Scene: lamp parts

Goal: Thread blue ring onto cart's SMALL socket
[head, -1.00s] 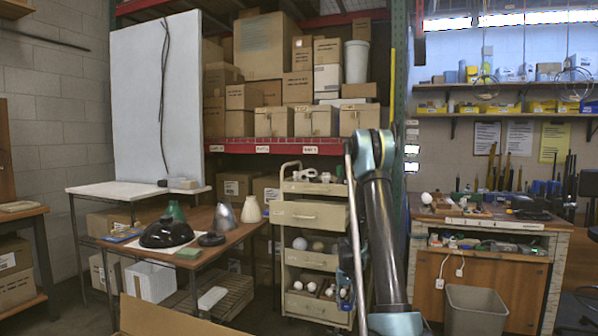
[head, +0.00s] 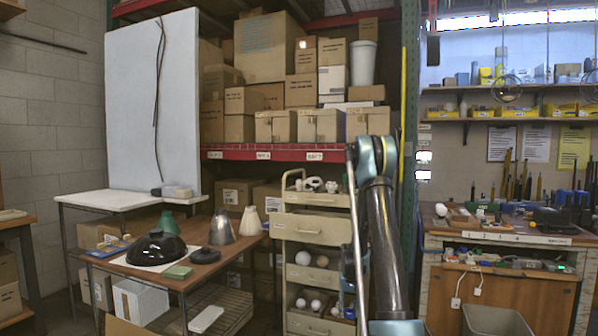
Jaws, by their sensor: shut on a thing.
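The beige cart (head: 311,230) stands upright left of my raised arm, with its drawers partly pulled out. White fittings (head: 314,184) lie in its top tray; they are too small to tell which is the small socket. I cannot make out the blue ring. My arm rises in front of the cart's right side and bends back down behind itself. Blue parts of my arm show low beside the cart. My gripper's fingers do not show, so what they hold is hidden.
A wooden table (head: 140,272) at left holds a black dome shade (head: 157,249), a grey cone (head: 222,229) and a cream shade (head: 250,221). White bulbs (head: 309,304) lie in the cart's lower drawer. A workbench (head: 500,232) and a grey bin (head: 495,320) stand at right.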

